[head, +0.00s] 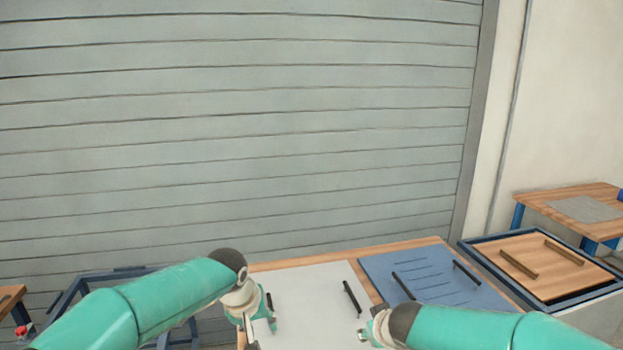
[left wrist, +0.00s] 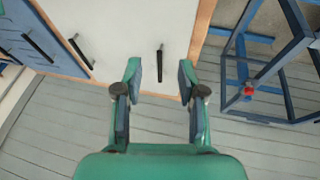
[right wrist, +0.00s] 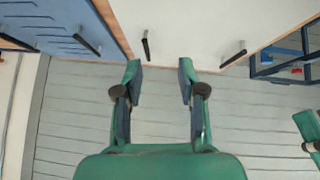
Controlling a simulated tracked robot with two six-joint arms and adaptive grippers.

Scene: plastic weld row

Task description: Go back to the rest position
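My left gripper (left wrist: 158,85) is open in the left wrist view, with nothing between its fingers. In the head view it hangs over the left side of the table, near a short black bar (head: 269,301) on the white sheet (head: 312,290). My right gripper (right wrist: 158,85) is open and empty in the right wrist view. In the head view it is at the front edge of the picture, partly hidden by its own arm. A second black bar (head: 352,298) lies on the white sheet between the grippers.
A blue slotted board (head: 430,268) with two dark bars lies right of the white sheet. Farther right is a dark-framed wooden panel (head: 545,292) with two bars. A blue metal frame (head: 75,290) stands on the left. A grey slatted wall (head: 240,120) rises behind.

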